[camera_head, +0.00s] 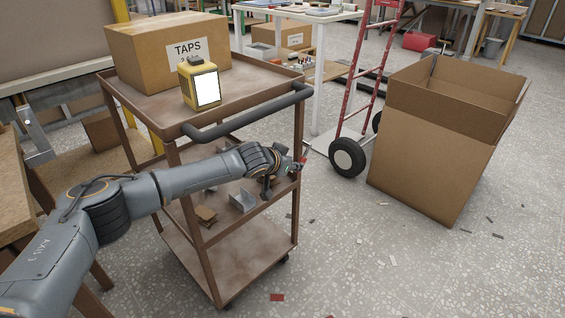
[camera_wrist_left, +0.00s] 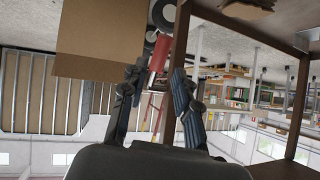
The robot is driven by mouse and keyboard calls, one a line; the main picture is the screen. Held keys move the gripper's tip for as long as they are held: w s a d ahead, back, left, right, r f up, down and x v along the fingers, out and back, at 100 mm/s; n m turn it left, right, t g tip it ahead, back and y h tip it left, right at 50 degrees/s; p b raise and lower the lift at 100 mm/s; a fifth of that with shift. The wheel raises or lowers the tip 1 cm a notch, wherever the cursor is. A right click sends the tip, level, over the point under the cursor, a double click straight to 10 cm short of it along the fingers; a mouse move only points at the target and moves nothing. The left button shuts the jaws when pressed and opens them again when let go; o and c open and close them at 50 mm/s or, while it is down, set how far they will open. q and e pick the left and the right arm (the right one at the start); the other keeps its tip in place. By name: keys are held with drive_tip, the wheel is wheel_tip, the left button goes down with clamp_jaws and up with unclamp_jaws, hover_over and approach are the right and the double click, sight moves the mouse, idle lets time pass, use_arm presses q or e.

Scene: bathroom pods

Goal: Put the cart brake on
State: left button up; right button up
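The brown metal cart (camera_head: 262,258) stands in the middle of the head view, with a dark push handle (camera_head: 250,112) on its near side. My left arm reaches across this side. My left gripper (camera_head: 298,166) is at the right front post, partly hidden by its wrist. Gaps show on both sides; contact cannot be told. My right gripper is out of view.
A taps box (camera_head: 165,48) and a yellow device (camera_head: 200,82) stand on the cart's top. A red hand truck (camera_head: 362,90) and an open cardboard box (camera_head: 435,140) stand to the right. A wooden bench (camera_head: 22,190) is at left. Small scraps dot the floor.

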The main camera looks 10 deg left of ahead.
use_arm(q)
drive_tip(key=v, duration=0.6)
